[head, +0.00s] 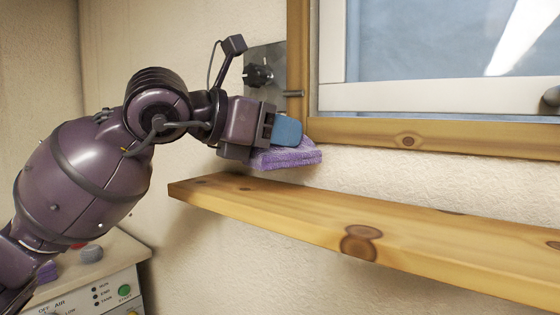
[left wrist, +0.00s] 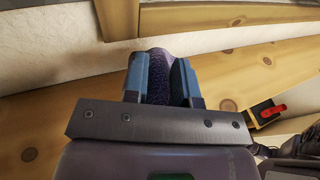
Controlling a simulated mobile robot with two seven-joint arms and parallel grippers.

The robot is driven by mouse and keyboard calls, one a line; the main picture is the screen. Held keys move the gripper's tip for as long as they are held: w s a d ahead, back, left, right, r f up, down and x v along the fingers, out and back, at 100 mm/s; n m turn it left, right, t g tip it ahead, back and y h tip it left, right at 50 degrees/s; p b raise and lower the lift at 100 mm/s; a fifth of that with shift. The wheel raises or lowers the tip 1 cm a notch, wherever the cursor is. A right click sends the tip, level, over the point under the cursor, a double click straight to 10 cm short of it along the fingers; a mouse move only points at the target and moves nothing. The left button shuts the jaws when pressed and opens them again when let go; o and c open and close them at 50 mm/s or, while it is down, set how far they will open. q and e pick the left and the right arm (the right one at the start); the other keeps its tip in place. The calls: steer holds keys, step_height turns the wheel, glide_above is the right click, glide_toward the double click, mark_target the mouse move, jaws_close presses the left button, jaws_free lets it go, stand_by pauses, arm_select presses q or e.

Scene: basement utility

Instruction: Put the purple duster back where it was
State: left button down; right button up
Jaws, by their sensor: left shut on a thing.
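My left gripper (head: 287,133) is shut on the purple duster (head: 288,159), with its blue fingers over the duster's upper part. The duster is held in front of the wall, above the left end of the wooden shelf (head: 390,232) and near the window frame's lower left corner. I cannot tell whether it touches the shelf. In the left wrist view the duster (left wrist: 156,62) shows between the two blue fingers, with the shelf board (left wrist: 250,72) behind. My right gripper is not in view.
A metal wall plate (head: 265,60) with a black knob (head: 257,75) and a short peg (head: 293,94) is just above the gripper. The window frame (head: 420,137) runs above the shelf. The shelf top looks clear. A control box (head: 88,287) stands lower left.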

mark_target(280, 166)
arm_select(q)
steer(key=shift+f, duration=2.4)
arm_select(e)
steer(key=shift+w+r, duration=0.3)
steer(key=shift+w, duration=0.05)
arm_select(q)
steer(key=shift+f, duration=0.2)
steer(key=c, duration=0.9)
jaws_free()
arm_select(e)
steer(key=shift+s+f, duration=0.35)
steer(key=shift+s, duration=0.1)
arm_select(q)
steer(key=shift+r, duration=0.1)
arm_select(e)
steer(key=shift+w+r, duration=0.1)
